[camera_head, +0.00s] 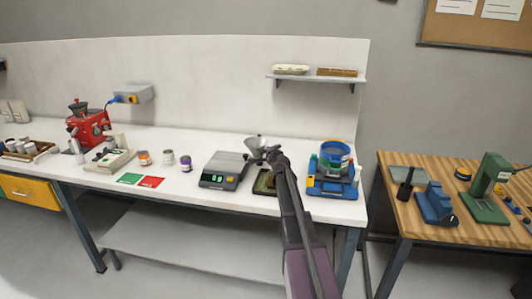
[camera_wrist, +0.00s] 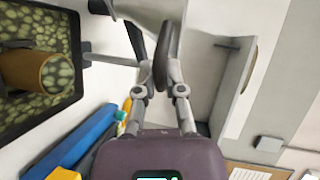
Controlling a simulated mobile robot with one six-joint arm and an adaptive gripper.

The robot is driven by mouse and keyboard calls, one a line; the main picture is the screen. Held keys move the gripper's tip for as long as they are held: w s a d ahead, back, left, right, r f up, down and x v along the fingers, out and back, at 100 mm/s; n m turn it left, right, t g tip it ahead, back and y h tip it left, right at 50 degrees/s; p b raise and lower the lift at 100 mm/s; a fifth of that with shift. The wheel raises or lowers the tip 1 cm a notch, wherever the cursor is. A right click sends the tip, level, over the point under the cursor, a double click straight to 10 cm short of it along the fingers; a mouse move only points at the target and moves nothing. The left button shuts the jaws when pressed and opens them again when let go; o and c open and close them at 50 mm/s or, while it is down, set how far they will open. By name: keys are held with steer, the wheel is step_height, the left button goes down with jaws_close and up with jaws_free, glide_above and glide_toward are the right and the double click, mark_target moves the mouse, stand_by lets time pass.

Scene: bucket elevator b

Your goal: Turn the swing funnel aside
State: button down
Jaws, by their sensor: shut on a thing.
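The swing funnel (camera_head: 256,143) is a pale grey cone above the bench, just left of my gripper (camera_head: 275,156) in the head view. Below it is a dark-rimmed tray (camera_head: 264,190) with an olive inside. In the wrist view my gripper (camera_wrist: 150,58) has its dark fingers close together, at the end of a thin grey rod (camera_wrist: 112,60) that comes from a dark post by the tray (camera_wrist: 76,85). The fingers hide the rod's end. A brown cylinder (camera_wrist: 28,70) stands over the tray's green speckled inside.
A grey scale (camera_head: 224,170) stands left of the tray and a blue machine (camera_head: 333,172) close on its right. A wall shelf (camera_head: 318,78) hangs above. Several jars and a red machine (camera_head: 88,127) are farther left. A wooden table (camera_head: 455,215) stands at right.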

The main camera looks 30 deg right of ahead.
steer(key=shift+d, duration=0.1)
stand_by(0.3)
steer(key=c, duration=0.7)
jaws_free()
steer(key=shift+s, duration=0.15)
jaws_close()
steer(key=s+a+f+m+h+b, duration=0.1)
steer(key=s+a+m+h+b, duration=0.2)
steer(key=s, duration=0.4)
steer(key=s+a+f+m+t+h+b, duration=0.1)
steer(key=s+a+m+h+b, duration=0.2)
steer(key=s, duration=0.5)
steer(key=shift+s+m+h+b, duration=0.15)
steer(key=shift+m+h+b, duration=0.15)
steer(key=shift+h+b, duration=0.6)
steer(key=shift+f, duration=0.1)
